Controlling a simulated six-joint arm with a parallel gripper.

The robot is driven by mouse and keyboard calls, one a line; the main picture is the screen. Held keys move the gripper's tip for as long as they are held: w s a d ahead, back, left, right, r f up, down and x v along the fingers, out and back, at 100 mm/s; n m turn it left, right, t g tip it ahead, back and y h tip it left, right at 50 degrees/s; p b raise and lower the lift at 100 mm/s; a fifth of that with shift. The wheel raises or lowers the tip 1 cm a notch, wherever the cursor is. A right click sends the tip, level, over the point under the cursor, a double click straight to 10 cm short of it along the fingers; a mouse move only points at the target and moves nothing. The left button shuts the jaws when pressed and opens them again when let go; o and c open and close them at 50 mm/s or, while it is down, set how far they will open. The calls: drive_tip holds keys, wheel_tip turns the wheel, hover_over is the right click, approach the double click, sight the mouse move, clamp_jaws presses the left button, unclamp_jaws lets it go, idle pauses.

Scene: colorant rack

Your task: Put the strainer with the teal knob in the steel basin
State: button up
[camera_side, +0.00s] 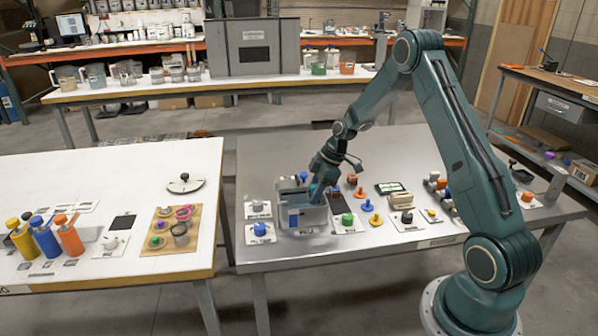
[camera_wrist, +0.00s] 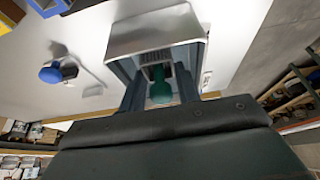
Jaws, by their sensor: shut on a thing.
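My gripper (camera_wrist: 160,88) is shut on the strainer with the teal knob; the teal knob (camera_wrist: 160,90) shows between its two fingers in the wrist view. Just beyond the knob is a pale metal face (camera_wrist: 155,35), which I take for the steel basin. In the side view the grey, box-like steel basin (camera_side: 314,219) stands near the left end of the metal table, and my gripper (camera_side: 318,190) is at its upper right. The strainer's lower part is mostly hidden. I cannot tell whether it is inside the basin or above it.
A blue-knobbed piece (camera_side: 260,229) stands left of the basin; a blue knob also shows in the wrist view (camera_wrist: 52,74). A green-knobbed piece (camera_side: 347,218) and a yellow one (camera_side: 367,205) stand to the right. A white table (camera_side: 110,165) lies beyond a gap on the left.

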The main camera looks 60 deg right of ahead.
drive_tip(key=shift+f, duration=2.2)
drive_tip(key=shift+f, duration=0.1)
drive_tip(key=o, duration=1)
drive_tip(key=v, duration=1.2)
drive_tip(key=shift+a+r, duration=0.1)
drive_tip(key=shift+r, duration=0.1)
